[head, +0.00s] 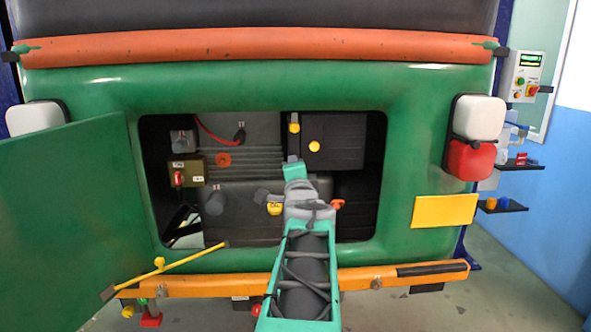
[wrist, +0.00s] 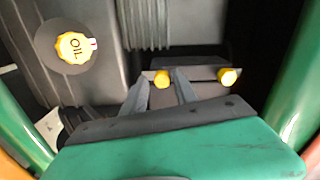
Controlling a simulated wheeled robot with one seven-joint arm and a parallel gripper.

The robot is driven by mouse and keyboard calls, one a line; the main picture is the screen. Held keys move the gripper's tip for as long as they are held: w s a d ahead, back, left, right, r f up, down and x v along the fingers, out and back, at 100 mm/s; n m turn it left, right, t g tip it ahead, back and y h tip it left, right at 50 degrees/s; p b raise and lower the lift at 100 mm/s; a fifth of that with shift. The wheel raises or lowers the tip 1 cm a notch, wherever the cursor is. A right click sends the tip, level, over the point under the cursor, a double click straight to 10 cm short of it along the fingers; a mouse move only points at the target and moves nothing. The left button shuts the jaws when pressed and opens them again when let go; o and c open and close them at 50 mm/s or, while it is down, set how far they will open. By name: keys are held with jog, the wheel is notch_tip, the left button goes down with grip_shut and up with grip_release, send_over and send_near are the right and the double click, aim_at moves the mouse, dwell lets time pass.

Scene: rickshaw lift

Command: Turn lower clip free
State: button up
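The lower clip shows in the wrist view as a yellow knob (wrist: 162,79) on a pale metal strip. My gripper (wrist: 160,76) is open, with one grey finger on each side of this knob. Whether either finger touches it, I cannot tell. The upper clip, a second yellow knob (wrist: 228,76), sits at the other end of the strip. It also shows in the head view (head: 294,128), on the left edge of a black box (head: 345,150). In the head view my gripper (head: 293,163) reaches into the bay and hides the lower clip.
The bay opening in the green body (head: 410,140) surrounds my arm. A green door (head: 70,190) stands open at the left, with a yellow rod (head: 195,259) beside it. A yellow oil cap (wrist: 75,47) lies near my gripper. Another yellow knob (head: 314,146) is on the box face.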

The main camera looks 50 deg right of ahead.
jog(key=shift+o, duration=0.9)
jog(key=shift+r, duration=0.1)
jog(key=v, duration=0.7)
jog(key=shift+s+a+b, duration=0.25)
jog(key=shift+s+b, duration=0.05)
jog(key=shift+b, duration=0.15)
